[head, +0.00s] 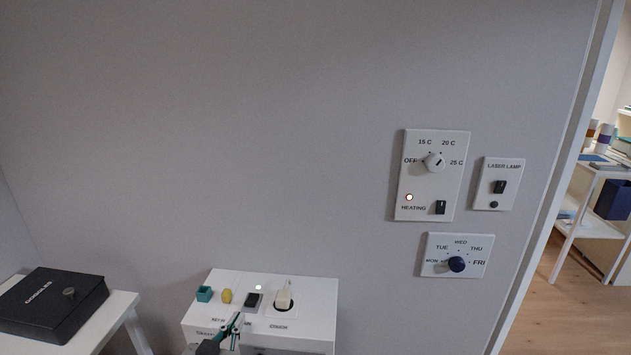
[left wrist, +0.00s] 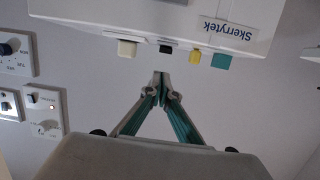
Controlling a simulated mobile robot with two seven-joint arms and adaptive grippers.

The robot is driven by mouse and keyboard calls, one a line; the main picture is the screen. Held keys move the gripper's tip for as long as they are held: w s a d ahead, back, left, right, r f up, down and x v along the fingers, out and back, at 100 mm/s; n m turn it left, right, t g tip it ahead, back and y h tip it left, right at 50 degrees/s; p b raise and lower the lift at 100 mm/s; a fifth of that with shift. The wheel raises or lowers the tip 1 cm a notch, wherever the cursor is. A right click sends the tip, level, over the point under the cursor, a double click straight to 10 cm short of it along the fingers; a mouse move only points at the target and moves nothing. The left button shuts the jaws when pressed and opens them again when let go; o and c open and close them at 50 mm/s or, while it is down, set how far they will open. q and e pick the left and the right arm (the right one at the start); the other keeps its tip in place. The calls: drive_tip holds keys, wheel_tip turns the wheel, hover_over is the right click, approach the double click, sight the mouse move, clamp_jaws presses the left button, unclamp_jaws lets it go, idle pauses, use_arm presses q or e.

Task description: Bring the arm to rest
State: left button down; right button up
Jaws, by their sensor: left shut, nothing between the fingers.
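My left gripper (head: 235,326) is at the bottom of the head view, in front of the white control box (head: 318,300). In the left wrist view its fingers (left wrist: 161,84) meet at the tips, shut with nothing between them. The box also shows upside down in the left wrist view (left wrist: 140,10), with a gap between it and the fingertips. On its top are a teal block (head: 204,293), a yellow knob (head: 227,296), a black switch (head: 254,300) and a white plug (head: 284,296) in a round socket. My right gripper is not in view.
Wall panels hold a heating dial (head: 434,162), a laser lamp switch (head: 499,187) and a weekday dial (head: 457,264). A black box (head: 54,302) lies on a white table (head: 119,305) at left. A doorway with shelves is at right. The wall above the control box is clear.

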use_arm(q)
drive_tip(key=s+d+f+m+g+h, duration=0.1)
drive_tip(key=s+f+m+g, duration=0.2)
drive_tip(key=s+f, duration=1.8)
drive_tip(key=shift+g+h, duration=0.4)
drive_tip(key=shift+g, duration=0.4)
drive_tip(key=shift+f, duration=0.1)
